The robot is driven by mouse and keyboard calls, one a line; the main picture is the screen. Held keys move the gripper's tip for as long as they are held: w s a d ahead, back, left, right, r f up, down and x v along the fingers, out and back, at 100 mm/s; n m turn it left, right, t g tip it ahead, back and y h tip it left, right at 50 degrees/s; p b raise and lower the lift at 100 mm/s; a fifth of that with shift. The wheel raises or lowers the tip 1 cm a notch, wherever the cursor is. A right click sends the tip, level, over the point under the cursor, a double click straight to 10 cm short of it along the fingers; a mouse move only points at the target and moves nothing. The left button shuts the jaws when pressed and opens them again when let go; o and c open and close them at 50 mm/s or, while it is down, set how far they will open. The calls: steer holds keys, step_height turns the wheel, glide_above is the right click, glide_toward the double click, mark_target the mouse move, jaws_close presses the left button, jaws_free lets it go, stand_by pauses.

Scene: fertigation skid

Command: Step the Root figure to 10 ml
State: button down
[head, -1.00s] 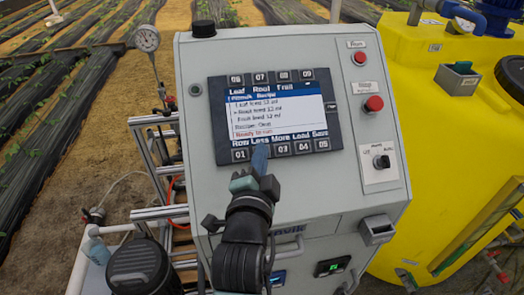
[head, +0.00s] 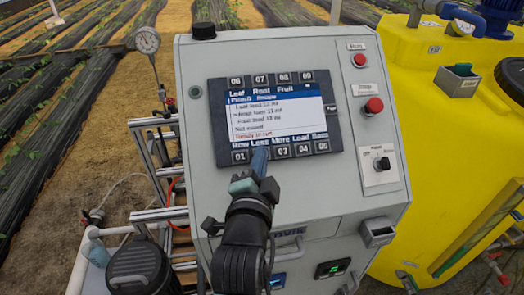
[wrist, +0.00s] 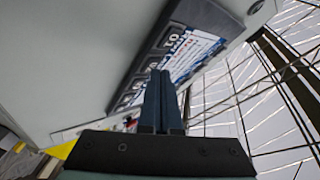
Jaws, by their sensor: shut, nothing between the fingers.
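The control panel's screen (head: 277,112) lists Leaf, Root and Fruit feed lines. The Root line carries a mark at its left and appears to read 11 ml, though the text is small. A line below looks like "Not saved", with red text under it. Bottom labels read Row, Less, More, Load and a last one like Save. My gripper (head: 259,160) is shut and empty, its tips in front of the key under Less, which they hide; contact cannot be told. In the wrist view the shut fingers (wrist: 158,100) point at the key row beside the screen (wrist: 195,50).
Key 01 (head: 240,157) and key 03 (head: 283,152) flank my fingertips closely. Right of the screen are a red button (head: 374,105), another red button (head: 360,60) and a selector switch (head: 382,164). A yellow tank (head: 440,130) stands at the right.

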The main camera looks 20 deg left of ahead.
steer(key=shift+s+d+r, duration=0.15)
steer(key=shift+s+r, duration=0.15)
steer(key=shift+r, duration=0.05)
steer(key=shift+s+d+r+p, duration=0.3)
steer(key=shift+s+r+p, duration=0.15)
steer(key=shift+r+p, duration=0.25)
steer(key=shift+s+d+r+p, duration=0.35)
steer(key=shift+s+r+p, duration=0.2)
steer(key=shift+p, duration=0.1)
steer(key=shift+s+d+r+p, duration=0.3)
steer(key=shift+s+r+p, duration=0.1)
steer(key=shift+r+p, duration=0.3)
steer(key=shift+d, duration=0.1)
stand_by(2.0)
